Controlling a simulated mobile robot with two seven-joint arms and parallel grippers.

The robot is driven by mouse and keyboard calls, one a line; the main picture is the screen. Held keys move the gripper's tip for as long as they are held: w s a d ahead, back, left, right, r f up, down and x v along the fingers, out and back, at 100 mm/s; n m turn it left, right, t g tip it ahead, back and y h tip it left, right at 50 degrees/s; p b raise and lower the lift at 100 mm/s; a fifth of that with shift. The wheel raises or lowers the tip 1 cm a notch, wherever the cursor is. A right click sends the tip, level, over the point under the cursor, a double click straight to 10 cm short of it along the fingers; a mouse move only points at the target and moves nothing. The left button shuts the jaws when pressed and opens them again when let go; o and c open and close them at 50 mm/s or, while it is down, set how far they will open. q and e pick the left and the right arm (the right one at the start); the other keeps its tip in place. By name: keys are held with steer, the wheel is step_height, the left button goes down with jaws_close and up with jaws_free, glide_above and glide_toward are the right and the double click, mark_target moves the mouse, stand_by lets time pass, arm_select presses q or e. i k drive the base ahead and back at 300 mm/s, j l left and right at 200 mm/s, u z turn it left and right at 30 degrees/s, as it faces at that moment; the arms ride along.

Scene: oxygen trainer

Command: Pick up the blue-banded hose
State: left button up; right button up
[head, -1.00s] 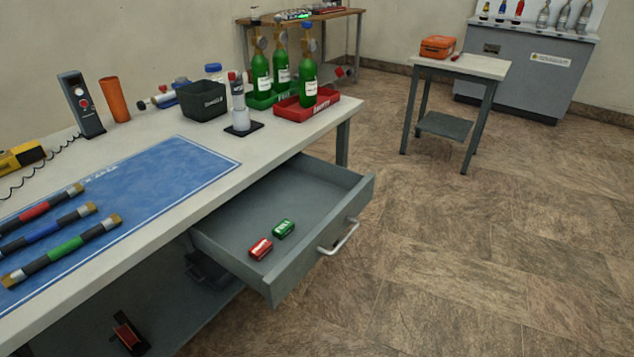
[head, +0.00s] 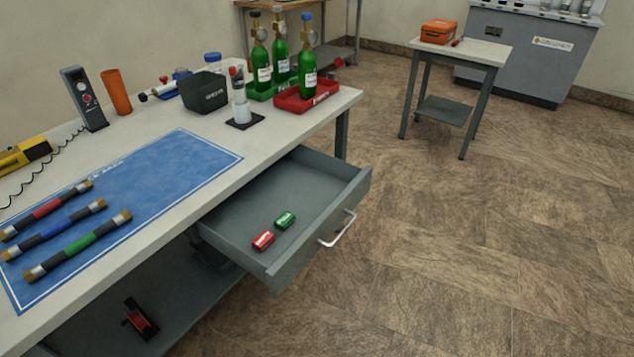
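The blue-banded hose (head: 60,229) is a short dark hose with a blue band in its middle and metal ends. It lies on the blue mat (head: 190,158) at the left of the workbench. It lies between the red-banded hose (head: 46,209), on its far side, and the green-banded hose (head: 78,246), on its near side. The three lie roughly parallel and slightly apart. Neither of my grippers shows in the head view.
The workbench drawer (head: 320,207) stands open to the right, with a red and a green item inside. Green bottles (head: 308,68), a dark bin (head: 204,92) and an orange cup (head: 116,92) stand toward the back. A yellow device (head: 24,155) lies behind the hoses.

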mark_target(9, 255)
steer(key=u, duration=1.6)
steer(key=i+j, duration=0.1)
steer(key=j, duration=0.3)
steer(key=i+j, duration=0.15)
steer(key=j, duration=0.25)
steer(key=i+j+z, duration=0.1)
steer(key=j+z, duration=0.8)
